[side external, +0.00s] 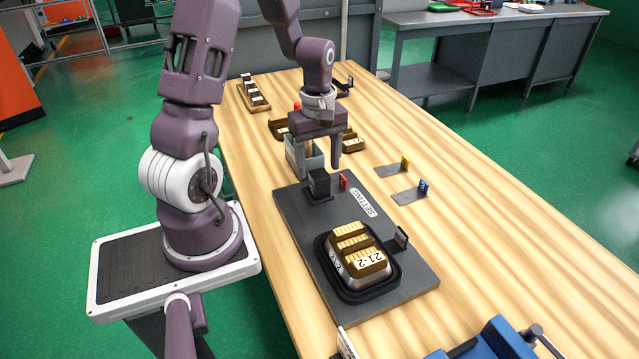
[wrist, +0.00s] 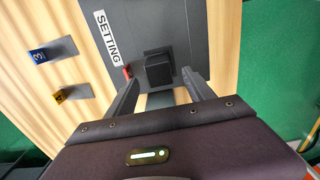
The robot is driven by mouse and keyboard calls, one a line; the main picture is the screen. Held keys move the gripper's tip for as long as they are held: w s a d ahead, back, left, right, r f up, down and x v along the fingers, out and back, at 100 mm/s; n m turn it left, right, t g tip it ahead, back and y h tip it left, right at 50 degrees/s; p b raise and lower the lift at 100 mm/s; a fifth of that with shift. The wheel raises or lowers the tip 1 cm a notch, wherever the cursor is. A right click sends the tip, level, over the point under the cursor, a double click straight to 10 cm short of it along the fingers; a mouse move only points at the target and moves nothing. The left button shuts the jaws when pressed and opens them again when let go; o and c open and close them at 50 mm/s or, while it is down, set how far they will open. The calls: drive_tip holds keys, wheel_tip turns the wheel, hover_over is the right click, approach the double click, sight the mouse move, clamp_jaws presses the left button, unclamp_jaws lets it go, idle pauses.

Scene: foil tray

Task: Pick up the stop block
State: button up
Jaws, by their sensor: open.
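The likely stop block, a small black block (side external: 319,184), stands near the far end of the dark grey plate marked SETTING (side external: 312,225). In the wrist view the black block (wrist: 159,71) shows ahead of and between the fingertips. A small red tag (side external: 343,181) is beside it. My gripper (side external: 318,162) is open and empty, with its fingers pointing down, above and slightly beyond the block. In the wrist view my gripper (wrist: 160,84) has its two fingers well apart. I see no contact with the block.
A black tray (side external: 333,268) holding gold-topped pieces sits on the plate's near half. Brackets with a yellow tag (side external: 405,162) and a blue tag (side external: 423,186) stand to the right. A grey bin is partly hidden behind my gripper. The table's right side is mostly clear.

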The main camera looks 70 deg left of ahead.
sight(320, 174)
drive_tip(key=f, duration=0.3)
drive_tip(key=shift+d+f, duration=0.2)
drive_tip(key=shift+f, duration=0.15)
clamp_jaws()
idle(1.0)
